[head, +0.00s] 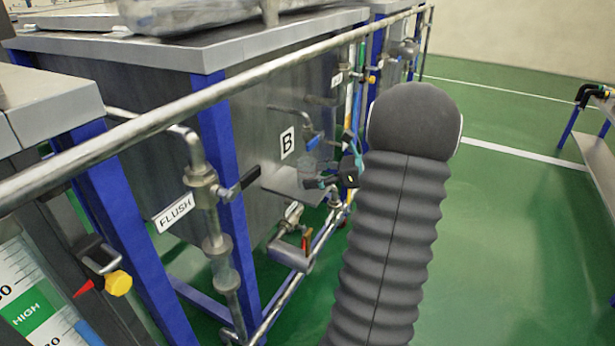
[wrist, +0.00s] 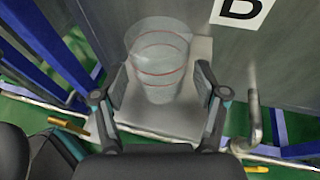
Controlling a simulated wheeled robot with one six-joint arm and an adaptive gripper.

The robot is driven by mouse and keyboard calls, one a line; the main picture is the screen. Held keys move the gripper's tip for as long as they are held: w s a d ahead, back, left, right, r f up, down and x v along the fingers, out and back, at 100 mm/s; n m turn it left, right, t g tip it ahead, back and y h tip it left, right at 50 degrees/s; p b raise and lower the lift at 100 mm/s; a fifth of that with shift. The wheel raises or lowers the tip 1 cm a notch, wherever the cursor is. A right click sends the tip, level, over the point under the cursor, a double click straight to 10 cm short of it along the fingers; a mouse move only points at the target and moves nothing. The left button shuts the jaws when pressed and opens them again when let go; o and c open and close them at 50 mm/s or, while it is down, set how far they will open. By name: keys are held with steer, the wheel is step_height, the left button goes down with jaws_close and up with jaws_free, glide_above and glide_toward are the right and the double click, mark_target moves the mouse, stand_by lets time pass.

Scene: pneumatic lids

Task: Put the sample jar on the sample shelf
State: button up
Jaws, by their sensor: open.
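The sample jar (wrist: 158,62) is a clear, open-topped vessel with thin red rings. In the wrist view it looks upright on the sample shelf (wrist: 150,124), a pale metal plate against the tank wall under the B label. My gripper (wrist: 161,77) is open, with one finger on each side of the jar and a visible gap on both sides. In the head view the shelf (head: 286,187) is below the B sign. My gripper (head: 335,178) is at its right edge, partly hidden by my arm. The jar shows there only faintly (head: 307,165).
A long handrail (head: 235,93) crosses in front of the tank. A FLUSH pipe with a black-handled valve (head: 203,188) stands to the left. A small valve with a red handle (head: 304,240) is below the shelf. Green floor (head: 520,230) is clear to the right.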

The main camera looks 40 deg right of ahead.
steer(key=v, duration=1)
steer(key=shift+a, duration=0.1)
